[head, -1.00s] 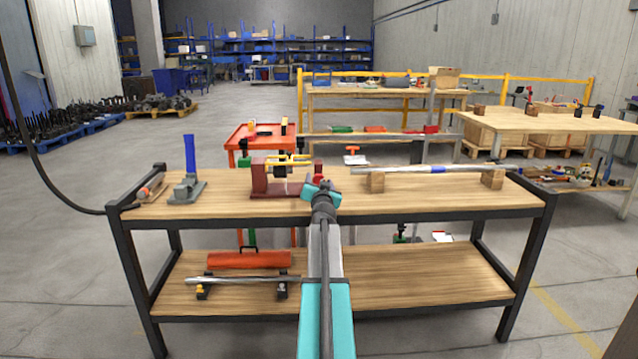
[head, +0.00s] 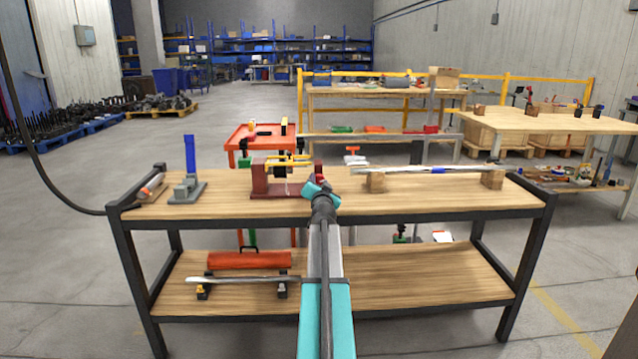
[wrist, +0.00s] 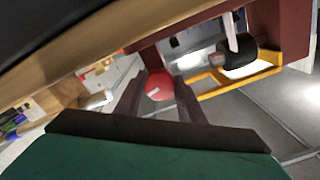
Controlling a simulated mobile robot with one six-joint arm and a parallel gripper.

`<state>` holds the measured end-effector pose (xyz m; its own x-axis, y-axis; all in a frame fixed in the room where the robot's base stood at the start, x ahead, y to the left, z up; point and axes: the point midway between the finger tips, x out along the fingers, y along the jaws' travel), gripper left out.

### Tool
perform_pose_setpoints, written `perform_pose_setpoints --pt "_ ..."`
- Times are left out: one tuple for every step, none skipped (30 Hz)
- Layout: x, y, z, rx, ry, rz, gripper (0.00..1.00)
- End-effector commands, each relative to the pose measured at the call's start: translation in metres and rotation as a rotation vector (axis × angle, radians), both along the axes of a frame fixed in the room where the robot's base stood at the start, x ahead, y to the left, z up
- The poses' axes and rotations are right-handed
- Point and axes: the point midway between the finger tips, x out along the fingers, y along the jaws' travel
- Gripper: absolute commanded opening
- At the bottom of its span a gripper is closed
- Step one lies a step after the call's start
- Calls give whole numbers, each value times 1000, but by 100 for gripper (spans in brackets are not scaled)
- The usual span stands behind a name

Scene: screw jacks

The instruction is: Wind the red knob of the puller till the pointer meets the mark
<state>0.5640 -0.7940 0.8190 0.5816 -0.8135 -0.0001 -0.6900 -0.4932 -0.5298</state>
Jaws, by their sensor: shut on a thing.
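The puller (head: 262,184) has a dark red frame and stands on the wooden bench top, left of my arm. Its red knob (wrist: 160,85) shows in the wrist view between the two fingers of my gripper (wrist: 166,90), which is shut on it. A short white line is on the knob's face. In the head view my gripper (head: 318,186) is at the puller's right end and hides most of the knob. A yellow bar (wrist: 245,80) runs along the puller, with a white pointer-like piece (wrist: 230,32) and a black cylinder near it. I cannot tell where the mark is.
A grey block with a blue upright (head: 189,160) stands left of the puller. A long metal bar (head: 430,169) lies on wooden blocks to the right. The lower shelf holds an orange case (head: 248,260) and a metal rod. The bench top's front right is clear.

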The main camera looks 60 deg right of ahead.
Motion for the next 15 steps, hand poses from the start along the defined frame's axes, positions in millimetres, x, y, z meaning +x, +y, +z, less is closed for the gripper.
perform_pose_setpoints --pt "0 -1 1 12 -18 -1 13" --pt "0 -1 1 19 -27 -1 13" --pt "0 -1 1 24 -35 -1 13" --pt "0 -1 1 27 -40 -1 13" --pt "0 -1 1 29 -43 -1 13" --pt "0 -1 1 31 -46 -1 13" --pt "0 -1 1 31 -46 -1 13" --pt "0 -1 1 31 -46 -1 13" --pt "0 -1 1 31 -46 -1 13" --pt "0 -1 1 30 -45 -1 13" --pt "0 -1 1 30 -45 -1 13" --pt "0 -1 1 30 -45 -1 13" --pt "0 -1 1 30 -45 -1 13" --pt "0 -1 1 30 -45 -1 40" --pt "0 -1 1 29 -44 -1 47"
